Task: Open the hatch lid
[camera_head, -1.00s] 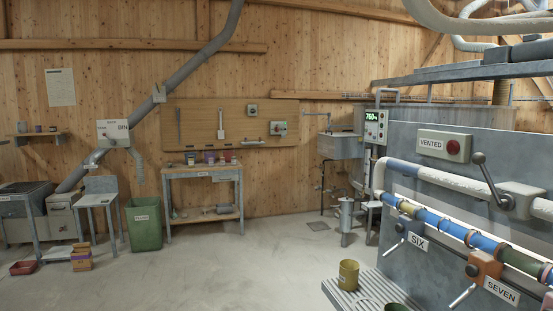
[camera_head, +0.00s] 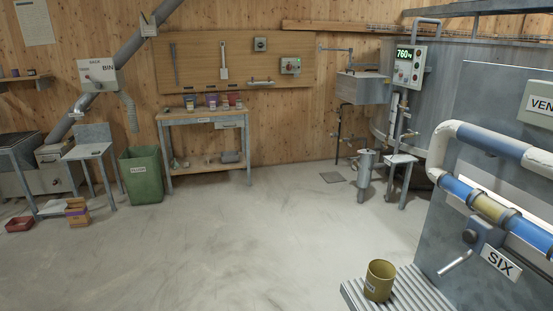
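I cannot make out a hatch lid for certain in the head view. A large round grey metal tank (camera_head: 455,75) stands at the back right, partly hidden by a grey panel and a control box. The control box (camera_head: 410,66) on a post shows a green "760" display and buttons. Neither of my grippers is in view.
A grey panel (camera_head: 480,130) with pipes and a valve labelled SIX (camera_head: 485,240) blocks the right side. An olive bucket (camera_head: 379,280) stands on a ribbed platform (camera_head: 408,290). A workbench (camera_head: 203,115) and green bin (camera_head: 142,175) stand at the back. The middle floor is clear.

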